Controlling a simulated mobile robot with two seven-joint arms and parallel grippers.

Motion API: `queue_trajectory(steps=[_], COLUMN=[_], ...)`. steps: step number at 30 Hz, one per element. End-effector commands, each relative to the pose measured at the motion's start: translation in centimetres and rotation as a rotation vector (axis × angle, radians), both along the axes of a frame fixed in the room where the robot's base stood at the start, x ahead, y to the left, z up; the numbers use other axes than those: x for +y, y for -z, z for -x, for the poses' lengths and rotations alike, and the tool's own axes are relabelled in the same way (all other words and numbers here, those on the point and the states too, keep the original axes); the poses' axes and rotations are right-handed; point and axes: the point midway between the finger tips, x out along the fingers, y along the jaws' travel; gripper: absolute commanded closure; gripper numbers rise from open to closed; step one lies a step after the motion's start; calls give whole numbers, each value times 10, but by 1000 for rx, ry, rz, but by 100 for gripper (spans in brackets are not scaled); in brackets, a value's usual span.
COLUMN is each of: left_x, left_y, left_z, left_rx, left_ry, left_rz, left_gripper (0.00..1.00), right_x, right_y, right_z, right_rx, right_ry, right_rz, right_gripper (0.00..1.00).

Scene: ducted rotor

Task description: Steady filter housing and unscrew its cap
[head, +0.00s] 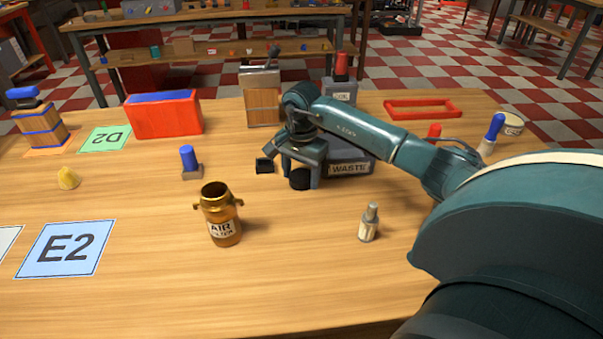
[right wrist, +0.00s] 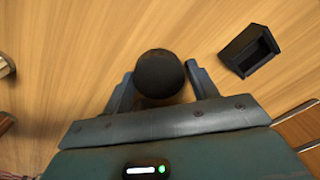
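The filter housing (head: 222,226) is a brass vessel with side lugs and a label reading AIR FILTER. It stands upright on the table left of centre, and its top looks like an open dark mouth. My right gripper (head: 300,175) points down behind and right of it, apart from it. A dark round piece (right wrist: 160,73), perhaps the cap, sits between its fingers, which appear to touch both sides. Whether this piece rests on the table is unclear. My left gripper is out of view, and nothing holds the housing.
A small black open box (head: 264,166) is beside my right gripper. A grey WASTE bin (head: 348,168) stands just behind it. A small pale bottle (head: 369,222) and a blue-topped block (head: 190,163) flank the housing. The blue E2 mat (head: 93,232) is at left. The front table is clear.

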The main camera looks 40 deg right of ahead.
Motion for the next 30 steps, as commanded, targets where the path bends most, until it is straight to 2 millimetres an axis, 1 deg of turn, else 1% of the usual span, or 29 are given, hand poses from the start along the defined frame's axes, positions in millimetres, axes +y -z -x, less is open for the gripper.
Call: queue_trajectory(steps=[1,5,11,14,17,18,19,21,27,30], left_x=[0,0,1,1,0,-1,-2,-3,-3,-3], left_y=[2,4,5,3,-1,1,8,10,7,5], left_z=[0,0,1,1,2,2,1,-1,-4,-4], left_rx=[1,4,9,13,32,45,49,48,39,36], left_ry=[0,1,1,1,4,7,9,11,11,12], left_rz=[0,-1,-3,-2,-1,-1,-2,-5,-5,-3], left_gripper=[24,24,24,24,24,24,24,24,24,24], right_x=[1,1,1,1,1,1,0,0,0,0], right_y=[13,14,14,10,-1,-6,-10,-26,-75,-95], right_z=[6,6,7,7,7,7,6,5,4,4], right_rx=[26,28,32,33,34,34,30,25,17,17], right_ry=[-2,-1,0,0,0,-1,-1,-2,-1,-1], right_rz=[2,2,2,3,2,2,5,4,4,3], right_gripper=[35,25,24,24,24,24,24,24,24,24])
